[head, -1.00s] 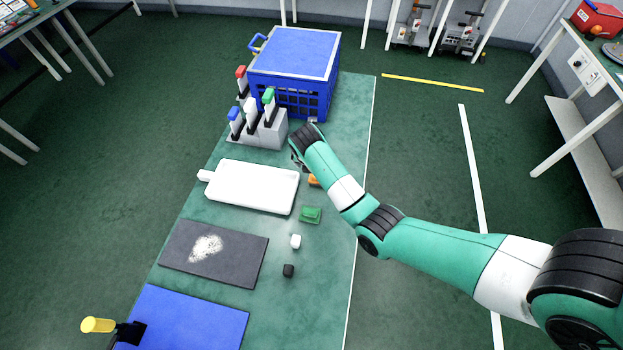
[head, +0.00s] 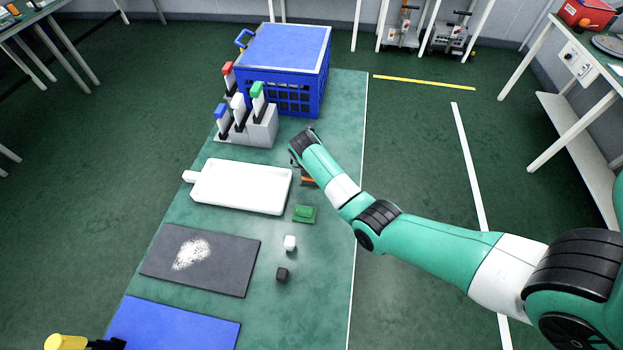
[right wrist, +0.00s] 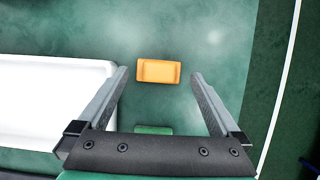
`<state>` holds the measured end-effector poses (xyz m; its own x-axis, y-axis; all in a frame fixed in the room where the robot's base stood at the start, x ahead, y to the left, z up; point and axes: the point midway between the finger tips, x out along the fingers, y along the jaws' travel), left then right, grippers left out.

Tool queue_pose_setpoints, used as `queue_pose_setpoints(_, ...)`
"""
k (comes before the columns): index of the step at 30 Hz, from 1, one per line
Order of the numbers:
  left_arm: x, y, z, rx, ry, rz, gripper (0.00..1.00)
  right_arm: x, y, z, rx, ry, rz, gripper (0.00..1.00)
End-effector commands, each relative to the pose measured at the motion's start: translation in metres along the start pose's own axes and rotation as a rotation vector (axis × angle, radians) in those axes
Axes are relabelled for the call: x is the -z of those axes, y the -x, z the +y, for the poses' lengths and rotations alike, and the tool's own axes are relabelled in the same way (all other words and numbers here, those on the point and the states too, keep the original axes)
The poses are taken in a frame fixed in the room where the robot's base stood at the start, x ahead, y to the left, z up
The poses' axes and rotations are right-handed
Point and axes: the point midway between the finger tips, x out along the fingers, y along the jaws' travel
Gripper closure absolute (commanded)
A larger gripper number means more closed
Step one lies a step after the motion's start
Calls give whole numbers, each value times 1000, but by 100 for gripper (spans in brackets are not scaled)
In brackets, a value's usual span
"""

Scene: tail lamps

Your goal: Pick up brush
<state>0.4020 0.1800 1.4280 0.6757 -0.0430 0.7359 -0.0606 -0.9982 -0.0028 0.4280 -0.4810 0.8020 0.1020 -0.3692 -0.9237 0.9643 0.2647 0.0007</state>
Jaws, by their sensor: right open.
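A small orange block with a raised rim lies on the green table; I take it to be the brush (right wrist: 159,71), though no bristles show. In the head view the brush (head: 309,181) is partly hidden by my right arm. My right gripper (right wrist: 160,76) is open and empty in the right wrist view, with the brush between and slightly beyond its fingertips, apart from both fingers. In the head view my right gripper (head: 297,160) is mostly hidden by its own wrist.
A white board (head: 240,187) lies left of the brush; a green block (head: 304,214), white cube (head: 290,243) and black cube (head: 282,274) lie nearer. Behind stand a holder (head: 262,127) of colour-topped tools and a blue crate (head: 281,97). A yellow-ended object (head: 66,342) shows lower left.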

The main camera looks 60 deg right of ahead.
Motion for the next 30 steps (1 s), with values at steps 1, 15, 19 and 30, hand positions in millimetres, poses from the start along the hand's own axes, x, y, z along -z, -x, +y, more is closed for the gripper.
queue_pose_setpoints(1, -12, 13, 0, 0, 0, -1, 50, 5, -19, 1, 2, 0, 2, 0)
queue_pose_setpoints(15, -20, 22, 0, 0, 0, -1, 50, 2, -39, 2, 0, 0, 1, 9)
queue_pose_setpoints(19, -20, 22, 0, 0, 0, -1, 50, 2, -39, 2, 0, 0, 1, 32)
queue_pose_setpoints(30, -20, 22, 0, 0, 0, -1, 50, 2, -38, 2, 0, 0, 1, 73)
